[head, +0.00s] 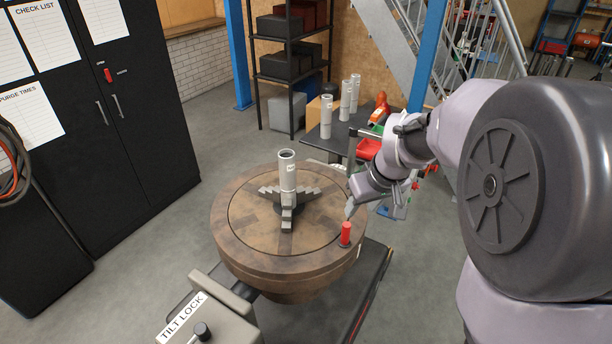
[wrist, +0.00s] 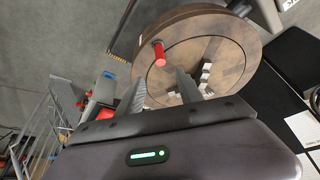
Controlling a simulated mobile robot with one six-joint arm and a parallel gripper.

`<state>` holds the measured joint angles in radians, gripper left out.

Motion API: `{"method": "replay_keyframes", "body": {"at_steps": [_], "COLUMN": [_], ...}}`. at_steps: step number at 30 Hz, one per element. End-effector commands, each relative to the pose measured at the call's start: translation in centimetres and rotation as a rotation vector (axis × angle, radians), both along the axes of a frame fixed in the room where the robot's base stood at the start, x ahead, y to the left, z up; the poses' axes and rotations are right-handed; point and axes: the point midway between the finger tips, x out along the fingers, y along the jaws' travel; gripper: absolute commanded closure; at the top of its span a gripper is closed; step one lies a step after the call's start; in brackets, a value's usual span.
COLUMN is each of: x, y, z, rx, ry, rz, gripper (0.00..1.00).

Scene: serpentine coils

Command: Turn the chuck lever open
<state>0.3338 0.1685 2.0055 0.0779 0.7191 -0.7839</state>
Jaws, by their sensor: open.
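The chuck lever (head: 346,233) is a short red upright handle near the right front rim of the round brown turntable (head: 240,258). In the wrist view the red lever (wrist: 160,54) shows beyond my fingertips, roughly in line with the gap between them. My gripper (head: 350,208) is just above the lever in the head view, pointing down. Its two fingers are apart and empty in the wrist view (wrist: 160,84). I see no contact with the lever. A grey cylinder (head: 287,172) stands upright at the chuck's centre, among the stepped grey jaws (head: 268,191).
A grey tilt lock box (head: 205,300) with a black knob stands at the front left. Several similar cylinders (head: 326,117) stand on a dark table behind. Black cabinets (head: 125,110) fill the left. Grey floor (head: 215,150) is clear between cabinets and turntable.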

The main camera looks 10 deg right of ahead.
Motion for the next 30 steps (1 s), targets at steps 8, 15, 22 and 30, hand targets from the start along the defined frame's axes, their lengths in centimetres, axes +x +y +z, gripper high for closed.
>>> {"method": "replay_keyframes", "body": {"at_steps": [8,15,22,30], "x": [2.7,4.9,6.0,6.1], "y": [0.4,0.5,0.6,0.6], "z": [-7.5,-12.7,-15.0,-15.1], "rx": [0.002,0.001,0.002,0.002], "ry": [0.004,0.003,0.002,0.001], "rz": [0.001,-0.001,-0.001,-0.001], "gripper": [0.57,0.57,0.57,0.57]}}
